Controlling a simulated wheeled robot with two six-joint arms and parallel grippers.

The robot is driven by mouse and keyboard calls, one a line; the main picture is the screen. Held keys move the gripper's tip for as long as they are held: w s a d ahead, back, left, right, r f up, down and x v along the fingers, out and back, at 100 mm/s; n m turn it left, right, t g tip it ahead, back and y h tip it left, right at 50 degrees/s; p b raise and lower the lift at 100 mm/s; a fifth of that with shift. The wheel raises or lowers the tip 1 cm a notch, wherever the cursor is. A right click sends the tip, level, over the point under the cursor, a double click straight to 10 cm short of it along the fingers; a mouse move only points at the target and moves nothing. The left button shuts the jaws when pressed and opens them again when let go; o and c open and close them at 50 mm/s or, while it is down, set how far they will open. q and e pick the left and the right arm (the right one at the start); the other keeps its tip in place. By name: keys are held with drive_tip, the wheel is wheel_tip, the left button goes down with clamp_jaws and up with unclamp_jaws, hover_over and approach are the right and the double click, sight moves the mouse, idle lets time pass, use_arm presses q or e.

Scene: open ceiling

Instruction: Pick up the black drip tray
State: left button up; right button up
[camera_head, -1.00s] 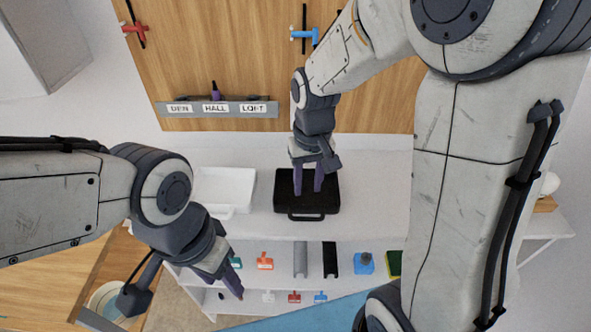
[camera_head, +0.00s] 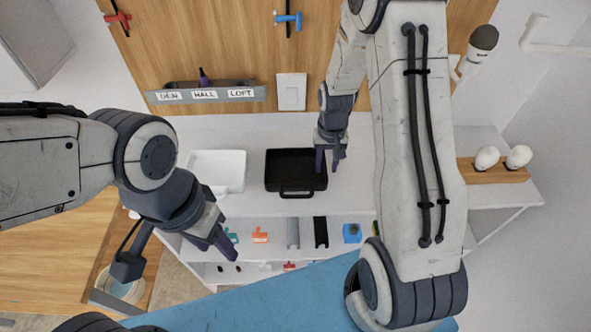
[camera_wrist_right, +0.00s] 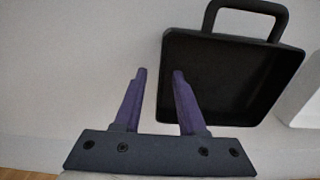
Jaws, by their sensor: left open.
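The black drip tray (camera_head: 296,155) lies on the white counter, its loop handle (camera_head: 297,194) toward the front edge. It also shows in the right wrist view, its floor (camera_wrist_right: 225,80) at the upper right with the handle at the top. My right gripper (camera_head: 327,168) is open and empty, at the tray's right side in the head view. In the wrist view its purple fingers (camera_wrist_right: 160,72) are apart, one overlapping the tray's edge; I cannot tell whether they touch it. My left gripper (camera_head: 229,250) is open and empty in front of the counter, away from the tray.
A white tray (camera_head: 232,166) stands left of the drip tray. A labelled grey rack (camera_head: 208,95) is on the wooden wall behind. Small coloured items, including an orange one (camera_head: 260,236), sit on the shelf below. White bulbs (camera_head: 487,157) stand on a wooden block at right.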

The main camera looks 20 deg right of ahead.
drive_tip(key=shift+f, duration=0.85)
clamp_jaws()
idle(0.8)
